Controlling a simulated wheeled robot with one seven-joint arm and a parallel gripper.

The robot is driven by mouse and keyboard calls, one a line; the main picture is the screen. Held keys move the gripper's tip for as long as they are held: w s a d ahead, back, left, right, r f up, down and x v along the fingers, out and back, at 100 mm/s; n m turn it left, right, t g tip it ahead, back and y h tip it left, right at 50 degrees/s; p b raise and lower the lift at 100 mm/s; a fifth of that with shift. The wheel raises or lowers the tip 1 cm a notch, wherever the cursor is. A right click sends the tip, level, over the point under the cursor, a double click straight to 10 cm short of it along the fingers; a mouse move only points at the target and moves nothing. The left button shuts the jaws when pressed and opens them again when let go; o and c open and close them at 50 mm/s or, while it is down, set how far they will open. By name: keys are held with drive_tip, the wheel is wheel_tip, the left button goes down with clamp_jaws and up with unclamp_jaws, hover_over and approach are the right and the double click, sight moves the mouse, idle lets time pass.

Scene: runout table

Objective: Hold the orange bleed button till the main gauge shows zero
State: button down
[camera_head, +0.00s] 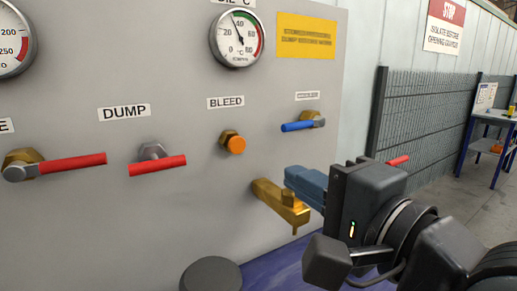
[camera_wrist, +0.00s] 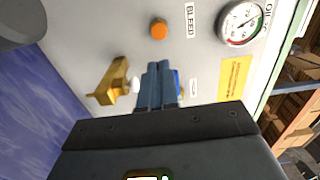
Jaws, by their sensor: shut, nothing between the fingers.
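The orange bleed button (camera_head: 236,144) sits in a brass collar on the grey panel under the BLEED label. It also shows near the top of the wrist view (camera_wrist: 159,29). My gripper (camera_head: 290,176) has its blue fingers closed together with nothing between them. It is to the right of and below the button, apart from it. In the wrist view the fingertips (camera_wrist: 158,66) point up the panel, below the button. A gauge (camera_head: 12,40) with marks 200 and 250 is cut off at the left edge; I cannot tell whether it is the main gauge, and its needle is not readable.
A brass tap (camera_head: 280,205) juts out just beside my fingers. A blue-handled valve (camera_head: 303,123) is above them. Red levers (camera_head: 158,165) (camera_head: 60,167) stick out left of the button. An oil temperature gauge (camera_head: 238,38) is above. A mesh fence (camera_head: 425,120) stands right.

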sight(238, 145)
drive_tip(key=p+x, duration=0.1)
drive_tip(key=x, duration=1.3)
drive_tip(key=shift+f+p, duration=0.1)
drive_tip(key=shift+p, duration=0.3)
drive_tip(key=shift+a, duration=0.1)
